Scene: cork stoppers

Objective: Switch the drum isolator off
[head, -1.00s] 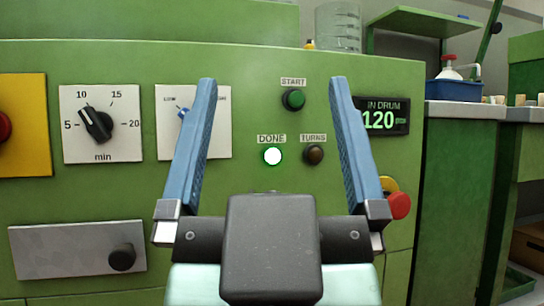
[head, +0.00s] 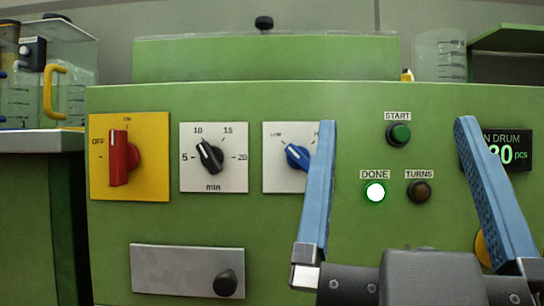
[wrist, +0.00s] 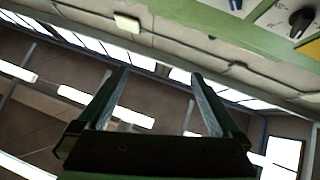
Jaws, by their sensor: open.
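The drum isolator is a red bar handle (head: 119,158) on a yellow plate (head: 152,190) at the left of the green machine panel. In the head view its bar stands upright, in line with the ON mark above; OFF is marked at the left. My gripper (head: 393,122) is open and empty, in front of the panel's right part, well to the right of the isolator. Its left finger covers part of the blue knob's plate. In the wrist view my gripper (wrist: 160,73) points at the ceiling area, with a yellow plate corner (wrist: 312,48) at the right edge.
Beside the isolator are a black minute dial (head: 209,156) and a blue knob (head: 298,157). A green START button (head: 398,134), lit DONE lamp (head: 375,193) and dark TURNS lamp (head: 418,192) are at the right. A grey drawer plate (head: 170,270) with a black knob is below.

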